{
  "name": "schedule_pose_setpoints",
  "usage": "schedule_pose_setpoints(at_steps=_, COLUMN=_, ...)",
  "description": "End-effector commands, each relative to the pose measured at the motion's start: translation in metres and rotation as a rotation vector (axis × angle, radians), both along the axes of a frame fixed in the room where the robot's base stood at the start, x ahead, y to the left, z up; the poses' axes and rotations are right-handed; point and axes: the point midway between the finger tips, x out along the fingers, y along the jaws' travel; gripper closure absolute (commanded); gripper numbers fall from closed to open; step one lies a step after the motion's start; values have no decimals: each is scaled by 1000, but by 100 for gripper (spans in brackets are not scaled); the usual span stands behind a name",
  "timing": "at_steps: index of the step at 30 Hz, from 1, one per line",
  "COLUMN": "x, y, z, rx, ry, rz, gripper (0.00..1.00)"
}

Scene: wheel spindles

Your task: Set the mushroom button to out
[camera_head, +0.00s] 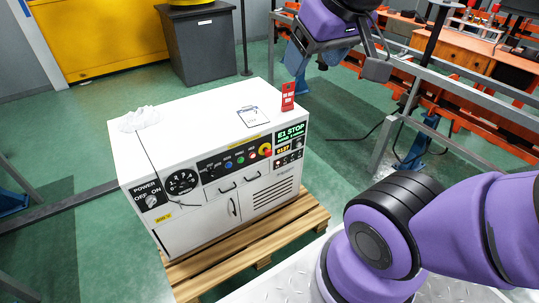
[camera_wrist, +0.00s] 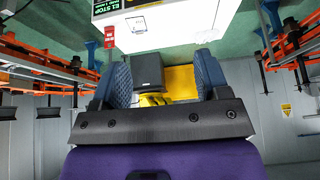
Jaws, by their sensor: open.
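The mushroom button (camera_head: 265,149) is a red cap on a yellow surround, on the front panel of the white cabinet (camera_head: 200,122). It sits right of the row of small coloured buttons and left of the display (camera_head: 290,131), which reads E1 STOP in green. Whether the cap is in or out is too small to tell. My gripper (camera_head: 313,62) is above and behind the cabinet's right end, well apart from the button. In the wrist view its blue fingers (camera_wrist: 164,78) stand apart with nothing between them. The button does not show there.
A red tag (camera_head: 288,96), a clipboard (camera_head: 254,116) and a crumpled white cloth (camera_head: 140,118) are on the cabinet top. A power knob (camera_head: 151,200) and a dial (camera_head: 182,182) are at left. The cabinet stands on a wooden pallet (camera_head: 312,218). Metal rails (camera_head: 440,135) stand at right.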

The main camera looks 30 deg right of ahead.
Motion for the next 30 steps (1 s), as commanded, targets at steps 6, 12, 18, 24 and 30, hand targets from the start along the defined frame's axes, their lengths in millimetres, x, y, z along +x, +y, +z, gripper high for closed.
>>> schedule_pose_setpoints(at_steps=6, x=75, y=-13, z=2, rx=-3, ry=-73, rz=-36, gripper=31)
schedule_pose_setpoints(at_steps=12, x=148, y=-30, z=-5, rx=-14, ry=-156, rz=-70, gripper=31)
schedule_pose_setpoints(at_steps=18, x=218, y=-50, z=-23, rx=-25, ry=-236, rz=-99, gripper=31)
schedule_pose_setpoints(at_steps=24, x=284, y=-72, z=-51, rx=-42, ry=-318, rz=-121, gripper=31)
schedule_pose_setpoints(at_steps=30, x=343, y=-96, z=-89, rx=-60, ry=-398, rz=-138, gripper=31)
